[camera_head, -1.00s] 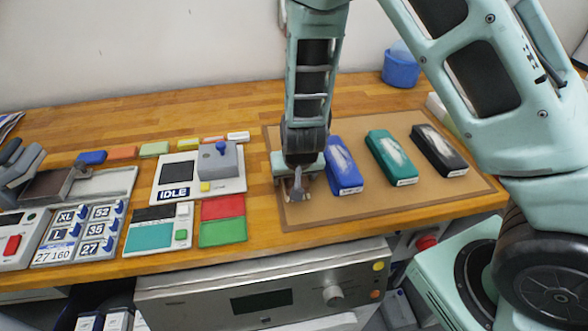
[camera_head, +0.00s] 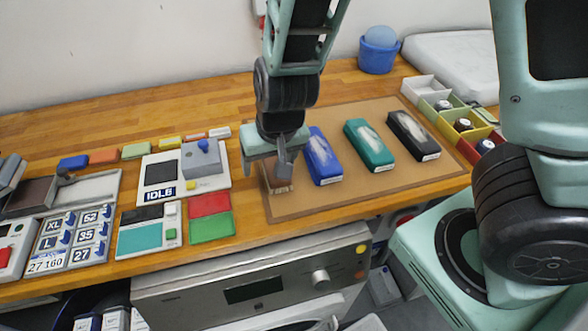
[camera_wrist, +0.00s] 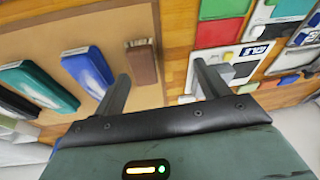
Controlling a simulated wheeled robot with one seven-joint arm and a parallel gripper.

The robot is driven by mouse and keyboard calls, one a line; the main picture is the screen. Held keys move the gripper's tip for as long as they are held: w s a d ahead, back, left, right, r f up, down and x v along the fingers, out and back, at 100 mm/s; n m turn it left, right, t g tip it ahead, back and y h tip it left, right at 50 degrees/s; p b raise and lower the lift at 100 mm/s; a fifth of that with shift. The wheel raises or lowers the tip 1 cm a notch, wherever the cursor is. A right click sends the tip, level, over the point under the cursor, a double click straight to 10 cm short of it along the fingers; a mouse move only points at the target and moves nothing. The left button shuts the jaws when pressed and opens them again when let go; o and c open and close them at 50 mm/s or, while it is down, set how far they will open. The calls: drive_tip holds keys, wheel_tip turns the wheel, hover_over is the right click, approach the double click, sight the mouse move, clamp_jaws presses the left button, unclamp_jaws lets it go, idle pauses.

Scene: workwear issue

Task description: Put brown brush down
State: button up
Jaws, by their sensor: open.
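The brown brush (camera_head: 280,184) lies on the tan mat (camera_head: 300,206) near its left end, partly hidden behind my gripper in the head view. My gripper (camera_head: 283,160) is open and empty above the brush. In the wrist view my gripper's fingers (camera_wrist: 161,76) are spread wide and the brush lies beyond them, apart from both.
Blue (camera_head: 322,158), teal (camera_head: 369,145) and black (camera_head: 412,136) brushes lie to the right on the mat. A console marked IDLE (camera_head: 160,190) and red (camera_head: 209,204) and green (camera_head: 211,227) pads lie to the left. Small bins (camera_head: 462,128) stand at the right.

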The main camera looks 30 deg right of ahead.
drive_tip(key=s+a+r+n+g, duration=0.1)
drive_tip(key=s+r+n, duration=0.3)
drive_tip(key=s, duration=0.4)
drive_tip(key=s+r+n+g, duration=0.2)
drive_tip(key=s+r+n, duration=0.2)
drive_tip(key=s, duration=0.5)
wheel_tip(320, 180, up, 2)
drive_tip(key=shift+a+r+n, duration=0.25)
drive_tip(key=shift+a+n, duration=0.05)
drive_tip(key=shift+a, duration=0.1)
